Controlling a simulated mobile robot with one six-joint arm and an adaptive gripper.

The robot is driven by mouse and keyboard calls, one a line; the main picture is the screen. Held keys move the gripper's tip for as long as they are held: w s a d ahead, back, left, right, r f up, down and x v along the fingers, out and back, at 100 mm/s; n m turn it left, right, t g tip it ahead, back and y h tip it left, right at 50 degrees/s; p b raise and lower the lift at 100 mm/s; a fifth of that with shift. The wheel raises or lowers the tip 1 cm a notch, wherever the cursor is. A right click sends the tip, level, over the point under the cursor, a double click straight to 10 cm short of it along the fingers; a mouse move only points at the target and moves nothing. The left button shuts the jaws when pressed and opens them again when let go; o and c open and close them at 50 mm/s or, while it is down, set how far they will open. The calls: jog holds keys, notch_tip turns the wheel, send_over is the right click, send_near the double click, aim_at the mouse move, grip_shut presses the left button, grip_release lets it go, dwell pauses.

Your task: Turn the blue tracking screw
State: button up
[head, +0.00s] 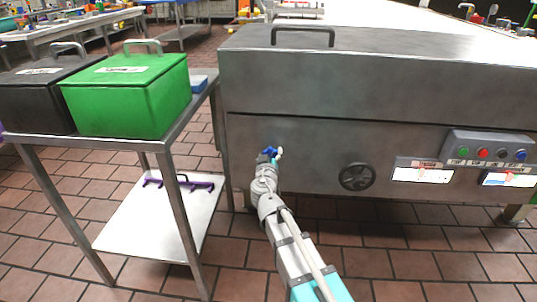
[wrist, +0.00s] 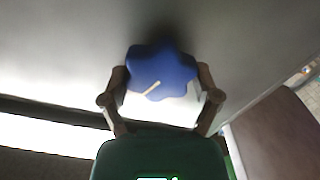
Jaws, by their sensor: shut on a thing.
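The blue tracking screw (wrist: 162,70) is a lobed blue knob with a thin pale mark on its face, set against the grey metal panel. In the head view the blue screw (head: 268,151) shows small at the left part of the machine's front, partly hidden by my gripper. My gripper (wrist: 162,88) has one finger on each side of the knob and is shut on it. In the head view my gripper (head: 270,158) is up against the machine's front panel.
The steel machine (head: 310,180) fills the right side, with a black handwheel (head: 357,176) and a button panel (head: 487,150) right of my arm. A steel cart (head: 180,215) at left carries a green bin (head: 125,95) and a dark bin (head: 35,100). Tiled floor is open in front.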

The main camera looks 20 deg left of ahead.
jog(key=shift+m, duration=0.3)
jog(key=o, duration=1)
jog(key=shift+c, duration=0.2)
jog(key=v, duration=1.2)
